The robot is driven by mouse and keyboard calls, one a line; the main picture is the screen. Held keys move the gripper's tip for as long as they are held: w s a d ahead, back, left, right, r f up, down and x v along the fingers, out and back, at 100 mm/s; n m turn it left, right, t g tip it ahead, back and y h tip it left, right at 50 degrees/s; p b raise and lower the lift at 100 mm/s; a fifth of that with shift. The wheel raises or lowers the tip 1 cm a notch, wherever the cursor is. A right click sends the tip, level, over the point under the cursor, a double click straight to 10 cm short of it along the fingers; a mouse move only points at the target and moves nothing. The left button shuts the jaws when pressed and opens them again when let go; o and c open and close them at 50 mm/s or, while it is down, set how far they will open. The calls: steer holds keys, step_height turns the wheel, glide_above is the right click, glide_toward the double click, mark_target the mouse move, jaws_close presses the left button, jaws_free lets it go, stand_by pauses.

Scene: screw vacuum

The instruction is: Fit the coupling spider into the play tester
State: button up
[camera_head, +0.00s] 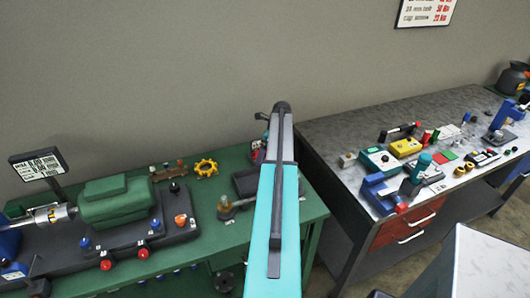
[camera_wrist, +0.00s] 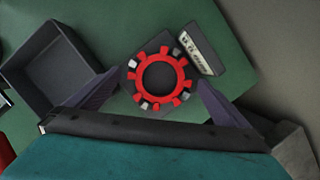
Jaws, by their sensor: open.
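In the wrist view a red toothed ring (camera_wrist: 183,83), which looks like the coupling spider, lies over a dark square block with a small white label plate (camera_wrist: 197,49), likely the play tester. Pale metal pieces show between some of its teeth; I cannot tell how deep it sits. My gripper (camera_wrist: 159,78) is open, with one finger on each side of the ring and a visible gap to each. In the head view my arm hides the gripper and most of this spot. A yellow toothed ring (camera_head: 206,167) lies on the green bench (camera_head: 315,204) further left.
A dark open tray (camera_wrist: 56,66) stands left of the block in the wrist view. In the head view a green motor (camera_head: 116,202) on a dark base fills the bench's left. A grey workbench (camera_head: 345,132) with many small tools stands at right.

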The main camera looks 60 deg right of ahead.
steer(key=shift+r, duration=0.1)
steer(key=b+v, duration=0.4)
steer(key=v, duration=0.9)
steer(key=shift+r, duration=0.3)
steer(key=shift+s+d, duration=0.1)
stand_by(0.6)
